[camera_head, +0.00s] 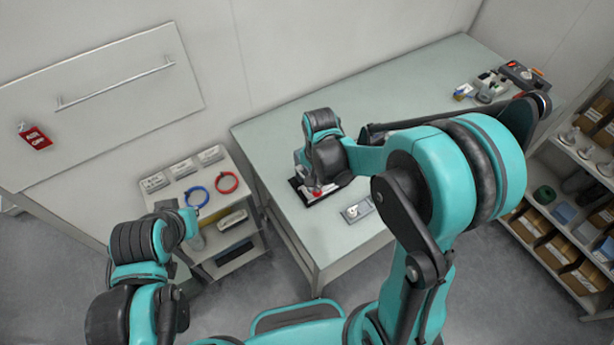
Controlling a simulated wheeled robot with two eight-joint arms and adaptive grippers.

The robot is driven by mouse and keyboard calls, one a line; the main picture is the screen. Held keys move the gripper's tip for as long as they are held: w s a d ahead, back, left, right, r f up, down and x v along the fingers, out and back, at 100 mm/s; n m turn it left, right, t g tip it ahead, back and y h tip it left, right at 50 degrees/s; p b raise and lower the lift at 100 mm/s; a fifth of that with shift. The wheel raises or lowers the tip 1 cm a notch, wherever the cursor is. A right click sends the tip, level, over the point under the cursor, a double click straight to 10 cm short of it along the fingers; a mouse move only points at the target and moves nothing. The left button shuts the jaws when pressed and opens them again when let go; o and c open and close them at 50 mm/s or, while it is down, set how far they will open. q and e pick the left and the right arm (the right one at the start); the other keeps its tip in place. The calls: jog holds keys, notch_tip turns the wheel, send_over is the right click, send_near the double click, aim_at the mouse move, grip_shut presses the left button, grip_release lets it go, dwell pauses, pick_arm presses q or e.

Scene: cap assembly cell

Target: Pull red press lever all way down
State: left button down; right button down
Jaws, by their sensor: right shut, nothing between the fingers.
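The press stands on a dark base plate (316,198) on the pale green table, mostly hidden behind my right wrist.
A small metal fixture (357,211) lies on the table (275,130) right of the press. The cart (215,215) bears a blue ring (197,197) and a red ring (227,182). Tools lie at the table's far right; a shelf with bins (560,250) stands beyond. The table's left end is clear.

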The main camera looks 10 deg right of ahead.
jog(key=shift+s+f+b, duration=0.15)
jog(key=shift+f+b, duration=0.55)
jog(key=shift+b, duration=0.05)
jog(key=shift+f, duration=0.1)
jog(key=shift+s+d+f+b, duration=0.1)
jog(key=shift+f+b, duration=0.6)
jog(key=shift+b, duration=0.05)
jog(key=shift+f+b, duration=0.75)
